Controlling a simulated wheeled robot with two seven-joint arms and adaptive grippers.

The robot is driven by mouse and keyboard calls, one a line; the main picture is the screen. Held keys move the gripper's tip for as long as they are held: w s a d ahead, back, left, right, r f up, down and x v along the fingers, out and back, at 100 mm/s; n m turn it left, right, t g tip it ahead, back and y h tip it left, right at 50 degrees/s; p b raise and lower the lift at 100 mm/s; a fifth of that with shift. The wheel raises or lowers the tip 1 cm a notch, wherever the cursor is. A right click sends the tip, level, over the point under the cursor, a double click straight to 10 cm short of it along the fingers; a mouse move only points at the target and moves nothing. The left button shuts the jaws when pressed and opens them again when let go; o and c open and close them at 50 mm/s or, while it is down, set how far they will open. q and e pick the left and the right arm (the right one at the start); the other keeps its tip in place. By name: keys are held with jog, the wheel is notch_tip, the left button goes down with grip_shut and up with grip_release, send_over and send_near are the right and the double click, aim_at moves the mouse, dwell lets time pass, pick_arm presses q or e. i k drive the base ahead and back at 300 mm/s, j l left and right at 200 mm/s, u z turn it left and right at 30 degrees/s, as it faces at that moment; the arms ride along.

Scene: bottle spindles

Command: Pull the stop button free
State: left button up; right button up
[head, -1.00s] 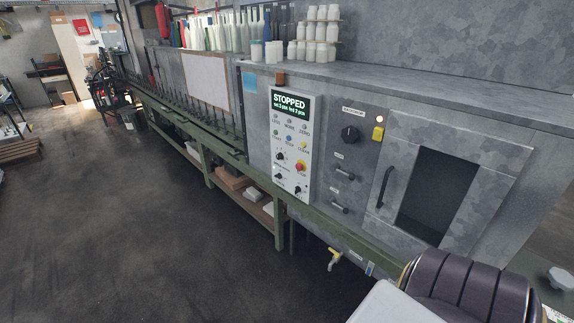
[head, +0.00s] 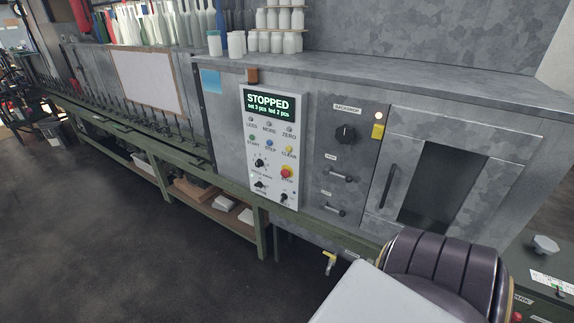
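The stop button (head: 287,172) is a red mushroom knob on a yellow base, low on the right side of the white control panel (head: 272,146). The panel's screen (head: 269,103) reads STOPPED, with a line about set and fed pieces under it. Round buttons and black knobs surround the stop button, and nothing touches it. A dark ribbed part and a pale part at the bottom right seem to belong to my own arm. Neither gripper shows in the head view.
Right of the panel are a black knob (head: 346,134), two small handles and a windowed door (head: 439,179) with a dark handle. A green bench frame (head: 172,169) runs along the front. A tap (head: 329,262) sticks out below. The dark floor (head: 110,240) at left is clear.

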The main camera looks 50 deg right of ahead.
aim_at(285, 173)
jog(key=i+j+z, duration=0.15)
jog(key=i+z, duration=0.25)
jog(key=i+j+z, duration=1.2)
jog(key=k+j, duration=0.05)
jog(key=k, duration=0.05)
